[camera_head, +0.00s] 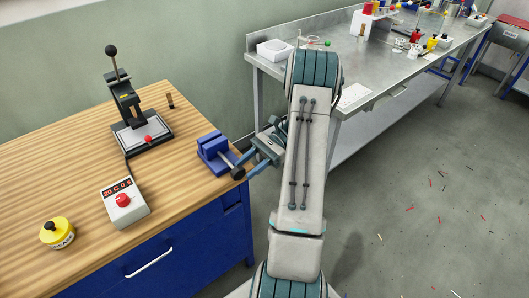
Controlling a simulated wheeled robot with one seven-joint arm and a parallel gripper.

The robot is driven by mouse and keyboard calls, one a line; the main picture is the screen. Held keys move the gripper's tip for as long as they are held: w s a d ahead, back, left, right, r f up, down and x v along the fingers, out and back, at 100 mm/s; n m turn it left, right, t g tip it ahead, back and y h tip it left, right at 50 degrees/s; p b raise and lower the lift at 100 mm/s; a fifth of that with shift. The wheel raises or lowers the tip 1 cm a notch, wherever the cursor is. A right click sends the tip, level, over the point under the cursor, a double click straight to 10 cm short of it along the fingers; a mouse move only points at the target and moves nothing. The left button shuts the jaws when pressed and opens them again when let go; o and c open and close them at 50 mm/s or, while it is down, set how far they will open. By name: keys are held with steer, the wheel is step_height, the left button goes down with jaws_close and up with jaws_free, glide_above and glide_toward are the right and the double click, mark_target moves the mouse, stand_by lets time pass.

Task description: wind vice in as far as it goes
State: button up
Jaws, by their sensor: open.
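The blue vice (212,148) sits at the right edge of the wooden workbench. Its grey screw points right and towards me, with a dark knob or handle end (238,173) over the bench edge. My gripper (250,162) is open and beside the outer end of the screw, to its right. The gap between the vice jaws is too small to judge.
A press with a lever (124,95) stands behind the vice on the workbench (60,130). A control box with a red button (124,201) and a yellow pot (57,233) are nearer. Small debris lies on the open floor.

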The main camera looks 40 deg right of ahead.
steer(key=b+v, duration=0.1)
steer(key=v, duration=1)
steer(key=shift+d+b, duration=0.3)
steer(key=shift+d, duration=0.05)
step_height(320, 180, up, 9)
steer(key=n+g+h, duration=0.2)
steer(key=n+h, duration=0.5)
steer(key=h, duration=0.2)
glide_above(235, 174)
steer(key=s+a+r+n+t+h, duration=0.2)
steer(key=s+a+n+t+h, duration=0.3)
steer(key=s+a+n, duration=0.5)
steer(key=shift+s+a+t+h, duration=0.4)
steer(key=shift+s+a+h, duration=0.1)
steer(key=shift+s+h, duration=0.25)
